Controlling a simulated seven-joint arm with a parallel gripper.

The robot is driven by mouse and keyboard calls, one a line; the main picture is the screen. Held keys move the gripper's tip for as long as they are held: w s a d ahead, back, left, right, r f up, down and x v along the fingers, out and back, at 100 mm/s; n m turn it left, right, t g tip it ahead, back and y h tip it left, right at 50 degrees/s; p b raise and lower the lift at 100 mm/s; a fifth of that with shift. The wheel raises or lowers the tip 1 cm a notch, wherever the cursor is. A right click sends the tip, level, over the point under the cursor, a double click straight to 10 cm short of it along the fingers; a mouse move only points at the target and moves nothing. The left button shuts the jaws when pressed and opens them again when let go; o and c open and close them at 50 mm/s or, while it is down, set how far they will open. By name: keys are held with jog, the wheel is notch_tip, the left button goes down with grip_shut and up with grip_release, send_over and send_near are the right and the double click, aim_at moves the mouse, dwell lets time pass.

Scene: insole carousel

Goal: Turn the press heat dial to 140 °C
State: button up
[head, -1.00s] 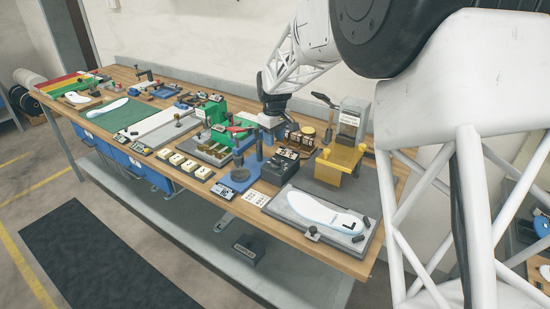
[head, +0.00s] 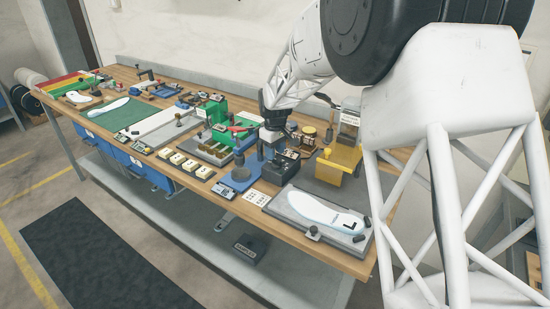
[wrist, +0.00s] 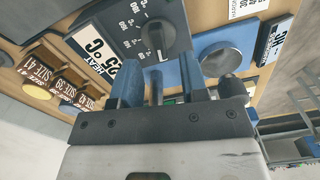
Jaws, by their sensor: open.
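The heat dial (wrist: 158,36) is a dark round knob on the face of a dark grey control box (wrist: 125,20). White scale marks surround it; they are tilted and I cannot read its setting surely. A white label on the box reads HEAT 25 °C (wrist: 95,48). My gripper (wrist: 160,78) is open, its two blue fingers pointing at the dial from just below it in the wrist view. The fingers look apart from the dial. In the head view the dark control box (head: 285,166) sits under my wrist, and the dial is too small to make out.
A blue round-based stand (head: 240,178) is left of the box. A yellow press (head: 340,162) stands to its right. A white insole marked L (head: 325,210) lies on a grey plate in front. Size-labelled stamps (wrist: 60,80) sit beside the box in the wrist view.

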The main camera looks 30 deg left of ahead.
aim_at(277, 163)
jog(key=shift+f, duration=1.45)
grip_shut()
